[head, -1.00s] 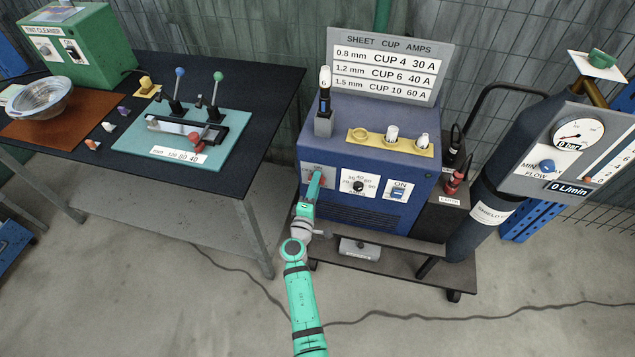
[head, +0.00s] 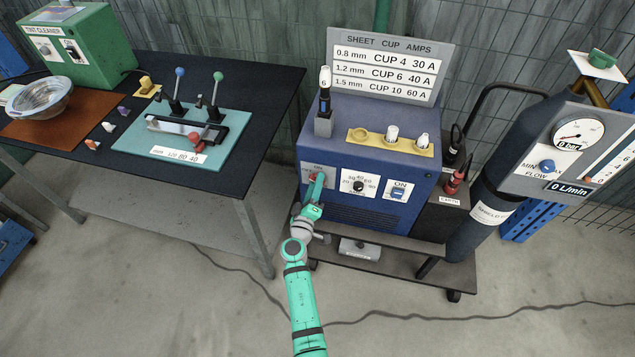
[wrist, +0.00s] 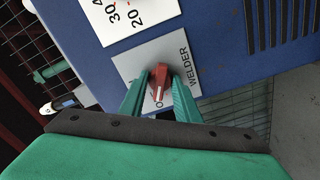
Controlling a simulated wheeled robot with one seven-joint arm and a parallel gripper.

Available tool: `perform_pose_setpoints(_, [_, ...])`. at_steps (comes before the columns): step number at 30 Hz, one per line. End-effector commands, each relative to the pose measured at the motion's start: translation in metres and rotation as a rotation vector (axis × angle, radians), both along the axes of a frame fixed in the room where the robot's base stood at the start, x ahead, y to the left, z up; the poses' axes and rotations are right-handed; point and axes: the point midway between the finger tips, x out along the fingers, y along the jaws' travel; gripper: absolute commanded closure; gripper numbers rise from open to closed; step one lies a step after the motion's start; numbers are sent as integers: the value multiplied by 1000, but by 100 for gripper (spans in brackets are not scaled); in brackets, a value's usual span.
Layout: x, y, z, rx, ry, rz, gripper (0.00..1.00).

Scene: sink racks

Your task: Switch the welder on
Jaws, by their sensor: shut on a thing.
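The welder (head: 355,145) is a blue box on a cart in the head view. A red rotary knob (wrist: 160,80) with a pale pointer line sits on its white plate marked WELDER (wrist: 190,62). My gripper (wrist: 158,84) is shut on this knob, with one green finger on each side of it. In the head view my gripper (head: 316,182) is at the left end of the welder's front and partly hides the knob. The ON mark shows above it; my fingers cover part of the plate's lettering in the wrist view.
Right of the knob are an amps dial (head: 358,186) and a blue ON switch (head: 398,191). A gas cylinder (head: 500,165) stands to the right. A black bench (head: 250,95) with a jig and a green cleaner box (head: 90,45) is to the left.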

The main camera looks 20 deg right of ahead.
Motion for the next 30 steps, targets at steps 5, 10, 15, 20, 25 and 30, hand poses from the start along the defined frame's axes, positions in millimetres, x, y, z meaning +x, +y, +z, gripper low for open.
perform_pose_setpoints(5, [0, 0, 0, 167, -113, 0, 97])
perform_pose_setpoints(10, [0, 0, 0, 290, -197, -1, 97])
perform_pose_setpoints(15, [0, 0, 0, 319, -217, -1, 97])
perform_pose_setpoints(20, [0, 0, 0, 318, -216, -1, 66])
perform_pose_setpoints(25, [0, 0, 0, 317, -215, -1, 66])
perform_pose_setpoints(30, [-2, 1, 0, 317, -214, 0, 66])
